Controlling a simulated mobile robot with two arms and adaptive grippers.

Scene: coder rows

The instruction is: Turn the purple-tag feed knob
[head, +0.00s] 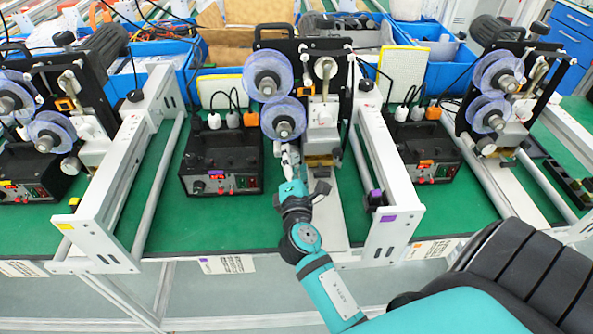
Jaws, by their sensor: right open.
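The middle coder (322,115) carries two translucent blue-purple reels on a black plate. The black control box (222,150) at its left has a purple tag (215,173) and a small dark knob (197,186) on its front. Another purple tag (390,218) is on the white rail end, near a small dark part with purple on it (376,197). I cannot tell for sure which knob is the feed knob. My right gripper (289,158) is open and empty, just below the lower reel and right of the control box. My left gripper is not in view.
Similar coders stand at left and right, with yellow tags (66,227) on the left one and orange tags (425,163) on the right one. White rails (385,165) flank the stations. Blue bins (430,65) stand behind. Green bench surface (200,225) is clear in front of the control box.

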